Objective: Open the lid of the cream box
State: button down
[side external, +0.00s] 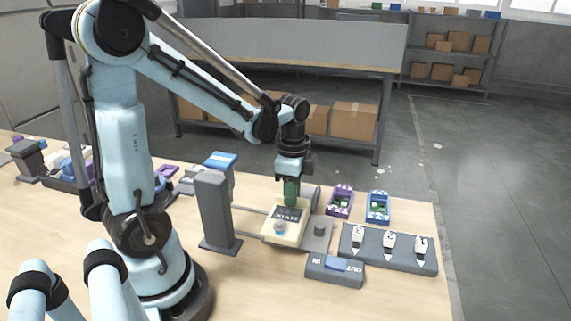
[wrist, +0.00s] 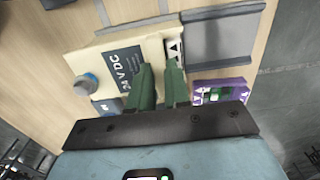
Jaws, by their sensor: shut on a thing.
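The cream box (side external: 270,237) sits on the table in front of my arm, with a dark label and a round blue-grey knob (side external: 280,228) on its top. In the wrist view the cream box (wrist: 100,55) shows its "24V DC" label (wrist: 122,68) and the knob at its left. My gripper (side external: 291,203) points down at the box's far edge. In the wrist view the green fingers of my gripper (wrist: 161,72) are close together, shut on the lid's edge beside the label. The fingers hide most of what lies between them. The lid looks closed.
A grey column (side external: 215,210) stands left of the box. A grey plate with a dark knob (side external: 320,230) is on its right. Purple (side external: 340,200) and blue (side external: 378,206) trays, a grey rack (side external: 400,255) with white tags and an in/out block (side external: 335,270) lie further right.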

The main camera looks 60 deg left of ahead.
aim_at(284, 211)
jog(key=shift+s+d, duration=2.4)
jog(key=c, duration=1.1)
grip_release()
jog(key=shift+r, duration=3)
jog(key=shift+w+d+n+t, duration=0.2)
jog(key=shift+d+n+t, duration=0.15)
jog(key=shift+n+t, duration=0.3)
jog(key=w+d+n+t, duration=0.1)
jog(key=n+t, duration=0.1)
jog(key=d+r+n+t, duration=0.1)
jog(key=n+t, duration=0.1)
jog(key=n, duration=0.1)
jog(key=w+d+n+t, duration=0.1)
jog(key=n+t, duration=0.1)
jog(key=shift+w+d+r+n, duration=0.15)
jog(key=shift+w+r+n, duration=0.2)
